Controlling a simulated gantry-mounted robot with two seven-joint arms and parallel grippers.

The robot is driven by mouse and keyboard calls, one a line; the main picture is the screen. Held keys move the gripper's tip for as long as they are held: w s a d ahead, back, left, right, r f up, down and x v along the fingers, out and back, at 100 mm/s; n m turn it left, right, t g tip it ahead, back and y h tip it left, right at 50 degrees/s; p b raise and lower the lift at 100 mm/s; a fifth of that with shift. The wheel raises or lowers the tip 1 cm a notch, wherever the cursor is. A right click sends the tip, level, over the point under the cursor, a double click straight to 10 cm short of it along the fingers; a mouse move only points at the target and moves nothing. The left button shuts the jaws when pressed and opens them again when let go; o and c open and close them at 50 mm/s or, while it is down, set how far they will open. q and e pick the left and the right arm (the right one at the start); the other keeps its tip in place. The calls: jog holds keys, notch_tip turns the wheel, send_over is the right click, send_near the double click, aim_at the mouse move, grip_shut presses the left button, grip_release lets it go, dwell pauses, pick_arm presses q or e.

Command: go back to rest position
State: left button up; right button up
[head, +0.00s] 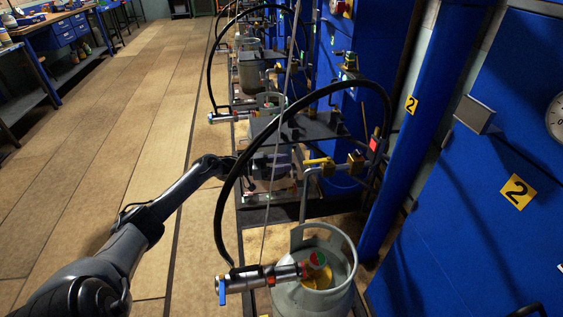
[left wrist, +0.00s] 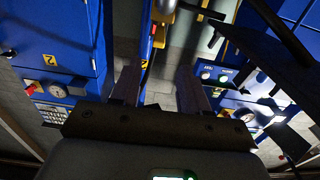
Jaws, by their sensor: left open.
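My left arm reaches in from the lower left of the head view. Its left gripper (head: 250,163) is beside the second scale station, partly hidden behind the black hose. In the left wrist view the two fingers of the left gripper (left wrist: 158,88) stand apart with nothing held between them. My right gripper does not show in either view.
A grey gas cylinder (head: 284,299) with a filling head (head: 262,277) on it stands at the front. A black hose (head: 219,205) arches above it. Blue cabinets (head: 460,230) line the right. The wooden floor (head: 150,130) at left is clear. A workbench (head: 35,45) stands far left.

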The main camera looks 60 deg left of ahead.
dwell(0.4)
pick_arm(q)
jog(key=s+d+f+g+y+p, duration=0.1)
jog(key=d+f+g+y+p, duration=0.2)
jog(key=d, duration=0.5)
jog(key=s+d+f+g+p, duration=0.1)
jog(key=s+d+f+p, duration=0.1)
jog(key=d+p, duration=0.5)
jog(key=s+d+f+g+y+p, duration=0.1)
jog(key=d+f+y, duration=0.15)
jog(key=d, duration=0.75)
jog(key=s+d+r+n+g+y+p, duration=0.15)
jog(key=s+d+r+g+p, duration=0.35)
jog(key=s+d, duration=0.5)
jog(key=s+d+r+n+g+p, duration=0.1)
jog(key=s+d+r+g+p, duration=0.35)
jog(key=s+r, duration=0.75)
notch_tip(320, 180, up, 36)
jog(key=s+d+r+t+p, duration=0.1)
jog(key=t+p, duration=0.1)
jog(key=p, duration=3.6)
notch_tip(320, 180, down, 75)
jog(key=b, duration=7.4)
jog(key=shift+d, duration=0.15)
